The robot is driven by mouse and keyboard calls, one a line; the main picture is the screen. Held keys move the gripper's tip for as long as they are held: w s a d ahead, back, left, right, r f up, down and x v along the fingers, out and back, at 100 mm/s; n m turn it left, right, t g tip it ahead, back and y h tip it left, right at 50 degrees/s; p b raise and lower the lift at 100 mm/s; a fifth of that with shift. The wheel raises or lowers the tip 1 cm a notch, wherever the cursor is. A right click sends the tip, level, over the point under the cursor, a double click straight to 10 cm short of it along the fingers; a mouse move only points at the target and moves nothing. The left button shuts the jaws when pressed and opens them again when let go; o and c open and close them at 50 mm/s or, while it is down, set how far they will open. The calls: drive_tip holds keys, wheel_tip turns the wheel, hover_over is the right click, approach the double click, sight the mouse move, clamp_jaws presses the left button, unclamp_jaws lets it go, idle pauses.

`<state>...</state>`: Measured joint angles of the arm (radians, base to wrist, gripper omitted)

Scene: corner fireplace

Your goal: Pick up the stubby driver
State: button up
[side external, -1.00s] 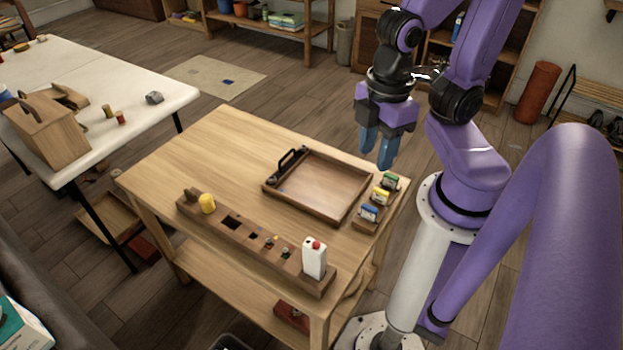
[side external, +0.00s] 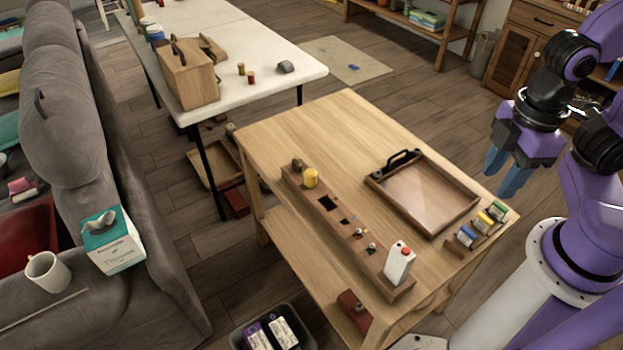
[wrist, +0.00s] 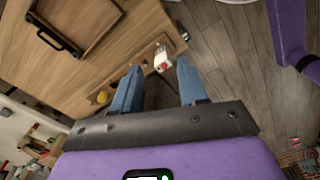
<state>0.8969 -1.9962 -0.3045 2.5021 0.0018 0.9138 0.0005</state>
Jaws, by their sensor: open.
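I cannot pick out the stubby driver for certain. A long wooden rack (side external: 327,203) on the wooden table (side external: 345,130) holds a short yellow piece (side external: 311,178), a brown knob-like piece beside it, and small pieces (side external: 371,248) too small to identify. The yellow piece also shows in the wrist view (wrist: 103,97). My gripper (side external: 502,174) is open and empty, raised beyond the table's right side, away from the rack. In the wrist view its blue fingers (wrist: 158,72) are spread apart, and the far part of the rack is partly hidden.
A wooden tray (side external: 425,196) with a black handle and a holder with small coloured boxes (side external: 484,222) sit on the table's right. The table's back left is clear.

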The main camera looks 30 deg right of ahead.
drive_tip(key=o, duration=0.4)
drive_tip(key=n, duration=0.1)
hover_over(310, 172)
wheel_tip(310, 172, down, 13)
wheel_tip(310, 172, down, 16)
drive_tip(key=shift+f, duration=0.15)
